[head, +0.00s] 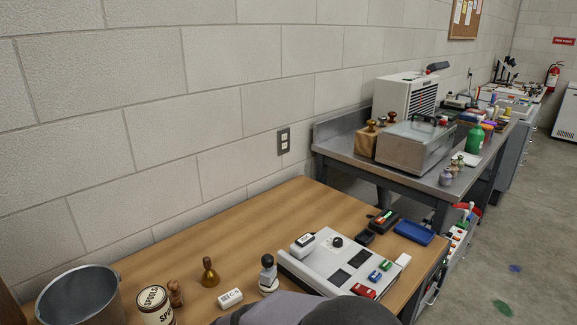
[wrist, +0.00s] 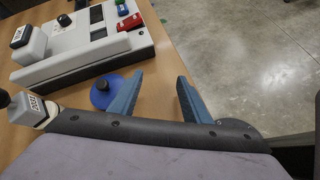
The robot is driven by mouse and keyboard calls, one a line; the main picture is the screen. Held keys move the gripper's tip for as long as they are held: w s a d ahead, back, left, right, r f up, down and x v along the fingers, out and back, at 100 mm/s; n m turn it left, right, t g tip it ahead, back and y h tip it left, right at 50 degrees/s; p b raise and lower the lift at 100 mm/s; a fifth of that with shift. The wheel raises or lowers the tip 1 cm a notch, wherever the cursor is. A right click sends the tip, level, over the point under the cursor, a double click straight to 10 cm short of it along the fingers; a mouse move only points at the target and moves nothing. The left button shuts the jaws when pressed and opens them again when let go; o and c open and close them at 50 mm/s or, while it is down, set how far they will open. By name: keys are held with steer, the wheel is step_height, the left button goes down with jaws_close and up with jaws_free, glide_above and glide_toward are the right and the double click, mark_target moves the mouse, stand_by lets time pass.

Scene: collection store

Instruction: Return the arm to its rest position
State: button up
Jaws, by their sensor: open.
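In the wrist view my gripper (wrist: 160,76) shows two blue fingers set well apart, with nothing between them. Wooden table and grey floor show past the fingers, so it hangs near the table's edge. A blue disc with a dark knob (wrist: 100,97) lies on the table just left of the left finger, which hides part of it; I cannot tell whether they touch. In the head view my dark arm fills the bottom middle, and the fingers are hidden there.
A white panel (head: 311,270) with small coloured blocks lies on the wooden table (head: 150,262). Stamps, a white box (head: 230,298), a SPOOLS tin (head: 154,306) and a metal bucket (head: 80,301) stand along the left. A blue tray (head: 414,232) lies near the right edge. A block wall rises behind.

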steer(key=s+d+f+m+g+y, duration=0.25)
steer(key=s+d+m+y, duration=0.35)
steer(key=m, duration=0.5)
steer(key=s+d+f+m+g+y, duration=0.2)
steer(key=s+m+g+y, duration=0.1)
steer(key=s+m, duration=0.6)
step_height(320, 180, up, 16)
steer(key=w+m+p, duration=0.1)
steer(key=p, duration=1.5)
steer(key=shift+w+p, duration=0.25)
steer(key=shift+p, duration=0.05)
